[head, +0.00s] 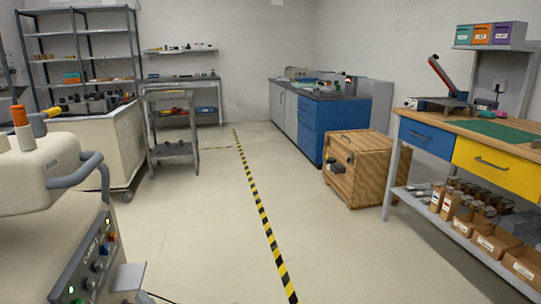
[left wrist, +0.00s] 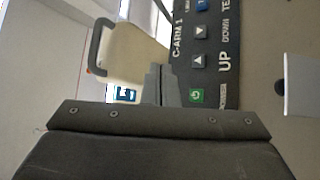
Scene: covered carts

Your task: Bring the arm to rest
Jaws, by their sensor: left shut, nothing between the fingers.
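My left gripper (left wrist: 160,72) shows in the left wrist view, its two dark fingers shut together with nothing between them. It is beside a dark control panel (left wrist: 210,50) marked "C-ARM 1", with UP and DOWN buttons. A lit green button (left wrist: 197,96) on the panel is just right of the fingers. I cannot tell whether the fingers touch the panel. In the head view the cream machine (head: 40,170) with its panel (head: 92,262) stands at the near left. I cannot make out either gripper clearly there. My right gripper is not in view.
A grey handle (head: 85,170) curves from the machine's side. Black-yellow tape (head: 254,193) runs along clear floor. A wooden crate (head: 358,170) and a workbench (head: 470,122) stand at right. A small grey trolley (head: 172,150) and metal shelves (head: 90,45) are at back left.

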